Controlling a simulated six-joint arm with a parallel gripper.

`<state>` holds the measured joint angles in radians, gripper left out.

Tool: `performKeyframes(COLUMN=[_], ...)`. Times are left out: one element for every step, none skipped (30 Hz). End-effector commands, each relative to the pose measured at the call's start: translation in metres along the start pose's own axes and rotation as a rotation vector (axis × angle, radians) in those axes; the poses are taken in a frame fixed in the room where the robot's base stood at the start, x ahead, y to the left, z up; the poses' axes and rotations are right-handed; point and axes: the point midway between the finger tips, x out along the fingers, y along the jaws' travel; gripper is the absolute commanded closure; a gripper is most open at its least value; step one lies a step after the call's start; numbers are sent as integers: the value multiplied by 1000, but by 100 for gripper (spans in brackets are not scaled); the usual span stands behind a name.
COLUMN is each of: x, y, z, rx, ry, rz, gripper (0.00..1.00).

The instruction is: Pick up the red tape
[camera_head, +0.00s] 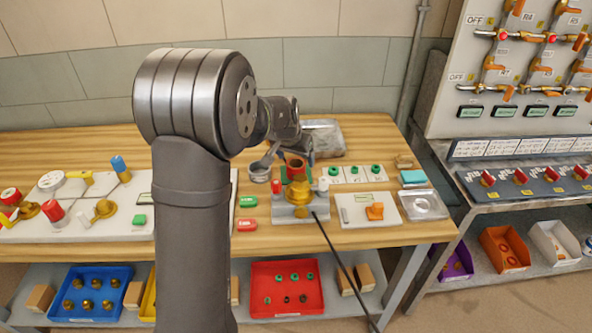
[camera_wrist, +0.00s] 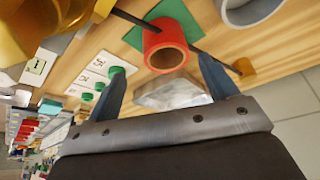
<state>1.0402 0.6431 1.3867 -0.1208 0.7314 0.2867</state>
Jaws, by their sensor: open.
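The red tape (camera_wrist: 166,42) is a short red roll with an open, brown-lined middle. In the wrist view it lies beyond my gripper (camera_wrist: 163,66), between the lines of its two blue-grey fingers. The fingers are apart with nothing held, and a gap to the roll seems to remain. A green square (camera_wrist: 183,15) shows behind the roll. In the head view the tape (camera_head: 296,167) appears brownish red on the bench, close under my gripper (camera_head: 304,158), partly hidden by it and by the brass fitting in front.
A grey ring (camera_wrist: 246,9) stands close beside the tape. A thin dark rod (camera_wrist: 218,58) runs past the roll. A brass valve fitting (camera_head: 299,192) on a grey block stands just in front. White cards with green caps (camera_head: 355,172) lie to the right.

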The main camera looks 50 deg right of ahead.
Motion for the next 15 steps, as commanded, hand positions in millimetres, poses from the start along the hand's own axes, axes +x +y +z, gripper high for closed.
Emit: performKeyframes(x=[6, 9, 12, 13, 14, 16, 18, 20, 25, 29, 34, 40, 44, 48, 53], y=[0, 0, 0, 0, 0, 0, -1, -2, -3, -4, -5, -7, -8, -9, -8], z=[0, 0, 0, 0, 0, 0, 0, 0, 0, 1, 0, 0, 0, 0, 0], rx=[0, 0, 0, 0, 0, -1, -1, -1, -1, -2, -2, -2, -2, -2, -1], ry=[-1, 0, 0, 1, 1, 1, 0, -1, -2, -2, -2, -1, -2, -1, -2], rz=[0, 0, 0, 0, 0, 0, 0, 0, 0, 0, 0, 0, 0, 0, 0], gripper=[21, 21, 21, 21, 21, 21, 21, 21, 21, 21, 21, 21, 21, 21, 21])
